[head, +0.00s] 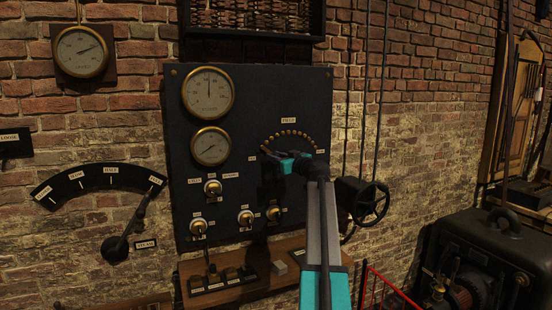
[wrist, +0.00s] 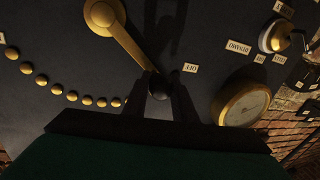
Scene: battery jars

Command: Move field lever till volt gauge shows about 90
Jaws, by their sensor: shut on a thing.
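The field lever (wrist: 128,42) is a brass arm on the dark panel, with a dark knob (wrist: 160,95) at its end. My gripper (wrist: 161,90) is shut on that knob, close to the label OFF. In the head view my gripper (head: 272,155) is at the left end of the arc of brass studs under the FIELD label (head: 288,120); it hides the lever there. Two round brass gauges are on the panel's left. The upper gauge (head: 208,92) has its needle about straight up; the lower gauge (head: 211,146) has a slanted needle. I cannot read their numbers or tell which is volts.
Brass switches (head: 246,217) sit lower on the panel. A wooden shelf (head: 260,262) juts out below. A black handwheel (head: 370,203) is right of the panel, and a dark machine (head: 490,250) stands at lower right. Another lever (head: 133,225) is on the left wall.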

